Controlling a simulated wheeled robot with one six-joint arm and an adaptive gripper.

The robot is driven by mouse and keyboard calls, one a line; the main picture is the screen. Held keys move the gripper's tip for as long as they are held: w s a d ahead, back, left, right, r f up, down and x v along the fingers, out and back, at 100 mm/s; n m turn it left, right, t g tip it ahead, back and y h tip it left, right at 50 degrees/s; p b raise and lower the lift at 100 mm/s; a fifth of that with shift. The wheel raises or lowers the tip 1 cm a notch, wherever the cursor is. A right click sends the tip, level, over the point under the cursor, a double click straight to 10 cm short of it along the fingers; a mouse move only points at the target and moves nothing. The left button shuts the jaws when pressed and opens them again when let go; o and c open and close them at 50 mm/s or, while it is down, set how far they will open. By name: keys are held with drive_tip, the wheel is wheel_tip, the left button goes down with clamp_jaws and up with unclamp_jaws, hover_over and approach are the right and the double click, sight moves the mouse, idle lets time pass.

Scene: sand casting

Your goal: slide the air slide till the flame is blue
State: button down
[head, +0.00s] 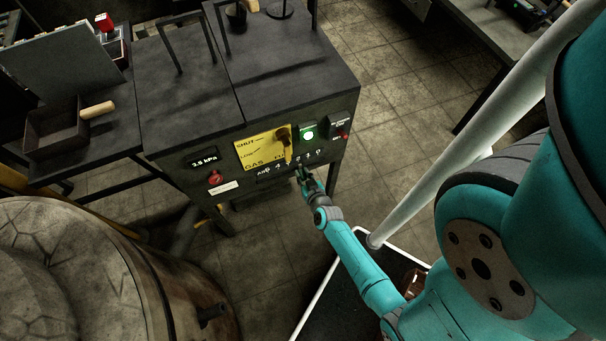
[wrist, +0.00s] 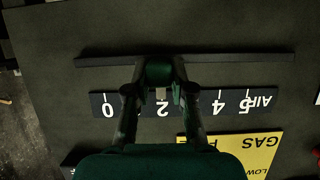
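The air slide's scale strip (head: 268,175) runs along the lower front of the dark furnace control box. It also shows upside down in the wrist view (wrist: 232,101), marked AIR, 5, 4, 2 and 0, with some marks hidden by my fingers. The dark slide knob (wrist: 160,73) sits at about the 2 mark. My gripper (head: 301,171) is at the strip, and its fingers (wrist: 159,82) close in on both sides of the knob and appear to touch it. I see no flame in either view.
Above the strip is a yellow GAS panel (head: 252,155) with a lever (head: 287,146). A lit green lamp (head: 308,135), a red knob (head: 215,177) and a 2.5 kPa display (head: 204,161) are nearby. A large round vessel (head: 90,270) stands at lower left.

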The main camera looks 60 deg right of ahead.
drive_tip(key=c, duration=1)
unclamp_jaws()
drive_tip(key=v, duration=1.2)
drive_tip(key=shift+a+f, duration=0.1)
drive_tip(key=s+a+r+n+t+y, duration=0.1)
drive_tip(key=s+a+r, duration=0.3)
drive_tip(key=r, duration=0.6)
drive_tip(key=s+a+r+n+t+y, duration=0.1)
drive_tip(key=s+a+r+n+y, duration=0.2)
drive_tip(key=a+r, duration=0.5)
drive_tip(key=s+a+r+n+t+y, duration=0.2)
drive_tip(key=s+a+r, duration=0.4)
drive_tip(key=r, duration=0.7)
drive_tip(key=shift+s+n+y, duration=0.6)
drive_tip(key=shift+s+y, duration=0.05)
drive_tip(key=shift+y, duration=0.25)
